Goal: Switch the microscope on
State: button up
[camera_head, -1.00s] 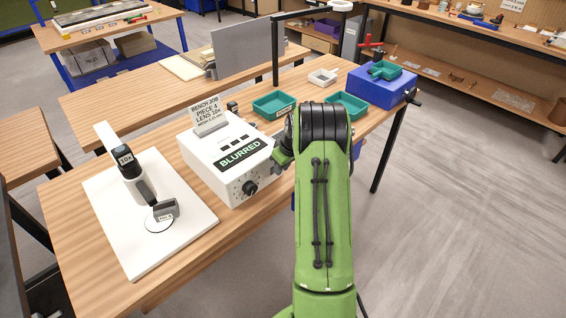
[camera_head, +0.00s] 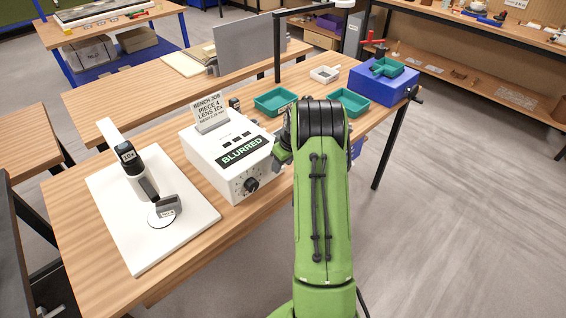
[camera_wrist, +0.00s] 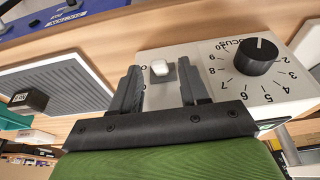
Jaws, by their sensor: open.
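The microscope's white base plate (camera_head: 125,220) lies on the wooden bench at the left, with a 10x head (camera_head: 129,157) above a round stage (camera_head: 163,213) that holds a grey piece marked with a number. To its right stands a white control box (camera_head: 213,165) with a BLURRED display (camera_head: 242,151) and a black focus knob (camera_head: 251,184). In the wrist view, my gripper (camera_wrist: 158,68) is open, its two dark fingers on either side of a small white switch (camera_wrist: 160,69) on the box face. An O mark shows beside the switch. Contact cannot be told. The focus knob (camera_wrist: 257,56) is to the right.
A job card (camera_head: 211,115) stands on the box. Green trays (camera_head: 276,101) and a blue block (camera_head: 383,86) are farther back on the bench. A grey panel (camera_head: 245,48) stands behind. Open floor (camera_head: 470,200) lies to the right.

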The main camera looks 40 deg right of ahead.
jog(key=v, duration=1.6)
jog(key=shift+p, duration=0.45)
jog(key=shift+w+d+f, duration=0.1)
jog(key=s+a+r, duration=0.3)
jog(key=a+r, duration=0.2)
jog(key=a, duration=0.5)
jog(key=s+a+r, duration=0.3)
jog(key=a+r, duration=0.2)
jog(key=a, duration=0.6)
jog(key=s+a+f+t, duration=0.1)
jog(key=s+a, duration=0.3)
jog(key=s, duration=0.4)
jog(key=s+a+f+t, duration=0.1)
jog(key=s+a, duration=0.4)
jog(key=s, duration=0.3)
jog(key=shift+s+a+f, duration=0.15)
jog(key=shift+a, duration=0.05)
